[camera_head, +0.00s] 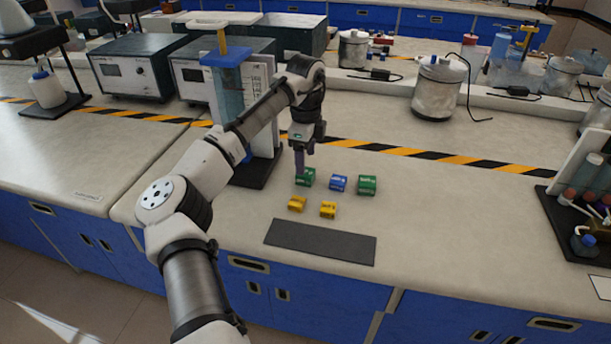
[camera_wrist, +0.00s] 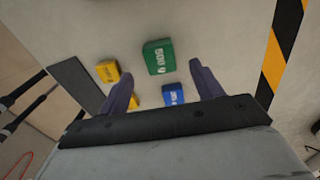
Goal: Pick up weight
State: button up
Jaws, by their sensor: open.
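Several small block-shaped weights lie on the bench: a green one on the left (camera_head: 306,180), a blue one (camera_head: 338,183), a green one on the right (camera_head: 367,185), and two yellow ones in front, left (camera_head: 297,204) and right (camera_head: 328,210). My gripper (camera_head: 300,172) points down over the left green weight and partly covers it. In the wrist view my open gripper (camera_wrist: 162,69) has the left green weight (camera_wrist: 158,57), marked 500 g, just ahead of and between its fingertips. The blue weight (camera_wrist: 173,95) shows between the fingers. I cannot tell the exact height gap.
A dark grey mat (camera_head: 320,243) lies at the bench's front edge. Black-and-yellow tape (camera_head: 400,152) runs behind the weights. A stand with a blue-topped column (camera_head: 227,80) is close at the left behind my arm.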

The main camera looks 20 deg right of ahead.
notch_tip(320, 180, down, 6)
jog(key=shift+r+p, duration=0.2)
jog(key=shift+p, duration=0.1)
jog(key=shift+c, duration=0.4)
jog(key=c, duration=1.3)
jog(key=shift+c, duration=0.2)
jog(key=shift+r, duration=0.1)
notch_tip(320, 180, up, 20)
